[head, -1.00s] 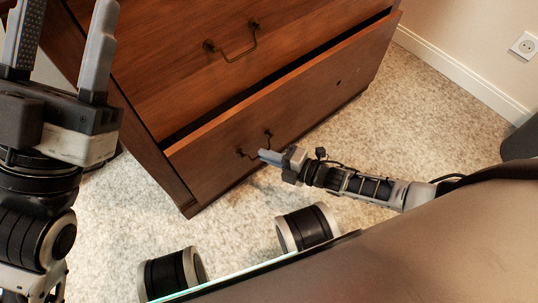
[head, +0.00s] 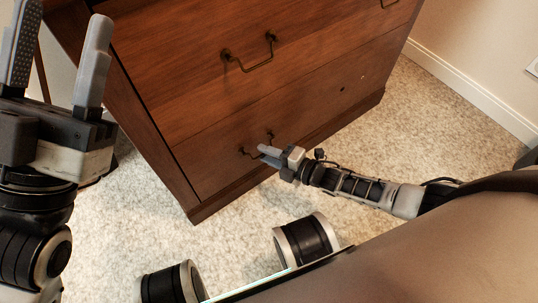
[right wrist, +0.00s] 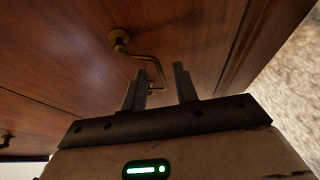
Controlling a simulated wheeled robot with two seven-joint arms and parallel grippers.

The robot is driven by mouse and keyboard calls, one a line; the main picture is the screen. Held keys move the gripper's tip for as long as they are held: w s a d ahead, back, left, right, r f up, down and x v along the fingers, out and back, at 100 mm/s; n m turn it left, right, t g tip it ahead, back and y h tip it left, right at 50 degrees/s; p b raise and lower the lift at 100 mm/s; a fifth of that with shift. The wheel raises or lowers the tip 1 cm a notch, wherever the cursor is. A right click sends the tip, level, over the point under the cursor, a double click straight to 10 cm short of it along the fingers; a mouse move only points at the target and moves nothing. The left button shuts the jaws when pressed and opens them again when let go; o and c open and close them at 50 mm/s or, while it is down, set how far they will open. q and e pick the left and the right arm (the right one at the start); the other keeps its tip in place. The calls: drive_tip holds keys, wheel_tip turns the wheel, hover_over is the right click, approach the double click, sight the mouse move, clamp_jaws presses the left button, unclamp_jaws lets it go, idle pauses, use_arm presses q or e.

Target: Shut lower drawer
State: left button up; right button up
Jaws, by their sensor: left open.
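The lower drawer (head: 310,108) is the brown wooden front at the bottom of the dresser. Its face looks flush with the frame, and no dark gap shows above it. Its brass handle (head: 246,153) is partly hidden by my right gripper (head: 266,152), which is at the drawer front. In the right wrist view, my right gripper (right wrist: 160,88) has its fingers apart, with the handle (right wrist: 145,57) just beyond and partly between them. I cannot tell whether they touch it. My left gripper (head: 57,65) is open and empty, upright at the left, away from the drawer.
The upper drawer (head: 190,50) with its brass handle (head: 250,62) is above and looks shut. Speckled carpet (head: 440,130) lies clear in front and to the right. A white baseboard (head: 470,90) and wall stand at the right.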

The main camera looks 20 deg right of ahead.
drive_tip(key=shift+s+d, duration=0.1)
drive_tip(key=shift+s, duration=0.05)
use_arm(q)
wheel_tip(320, 180, down, 9)
drive_tip(key=n+g+y+p, duration=0.2)
drive_tip(key=n+y+p, duration=0.3)
drive_tip(key=n+y, duration=0.2)
drive_tip(key=shift+w+d+r+n+g, duration=0.15)
drive_tip(key=shift+w+n+g, duration=0.3)
drive_tip(key=shift+n, duration=0.95)
use_arm(e)
drive_tip(key=v, duration=1.5)
drive_tip(key=shift+s+d, duration=0.2)
drive_tip(key=shift+d, duration=0.05)
